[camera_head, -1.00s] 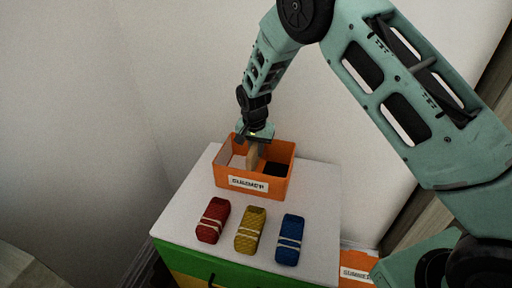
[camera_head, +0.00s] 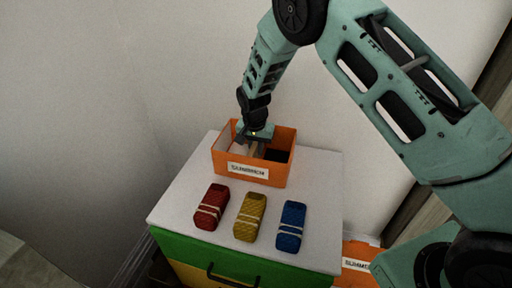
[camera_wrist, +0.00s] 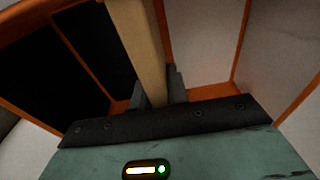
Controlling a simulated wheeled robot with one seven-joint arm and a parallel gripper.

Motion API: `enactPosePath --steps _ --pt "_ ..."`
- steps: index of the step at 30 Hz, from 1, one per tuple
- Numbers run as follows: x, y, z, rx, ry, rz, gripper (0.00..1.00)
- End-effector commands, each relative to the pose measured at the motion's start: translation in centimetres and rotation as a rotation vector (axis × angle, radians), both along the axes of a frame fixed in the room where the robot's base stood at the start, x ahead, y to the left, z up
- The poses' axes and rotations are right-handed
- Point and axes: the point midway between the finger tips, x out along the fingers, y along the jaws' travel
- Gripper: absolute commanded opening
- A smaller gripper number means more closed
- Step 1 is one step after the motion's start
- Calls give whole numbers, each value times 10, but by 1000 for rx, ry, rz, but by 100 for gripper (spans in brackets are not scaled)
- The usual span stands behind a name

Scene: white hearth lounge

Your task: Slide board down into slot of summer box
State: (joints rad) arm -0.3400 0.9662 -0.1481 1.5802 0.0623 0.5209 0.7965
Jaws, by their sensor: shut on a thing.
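The board (camera_head: 256,150) is inside the box outline, between a pale side and a dark side. Its lower edge and the slot are hidden, so I cannot tell how it sits there.
Red (camera_head: 211,207), yellow (camera_head: 250,217) and blue (camera_head: 291,226) bundles with pale bands lie in a row in front of the box. The white top (camera_head: 180,195) is clear at left. Another orange labelled box (camera_head: 358,277) stands lower right. A wall is behind.

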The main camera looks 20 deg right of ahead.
Motion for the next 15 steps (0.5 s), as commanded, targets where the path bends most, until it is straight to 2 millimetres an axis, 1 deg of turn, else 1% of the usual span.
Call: enactPosePath --steps 9,10,12,15 --pt "0 0 0 1 -1 0 0" --pt "0 0 0 1 -1 0 24" --pt "0 0 0 1 -1 0 42" --pt "0 0 0 0 0 0 42"
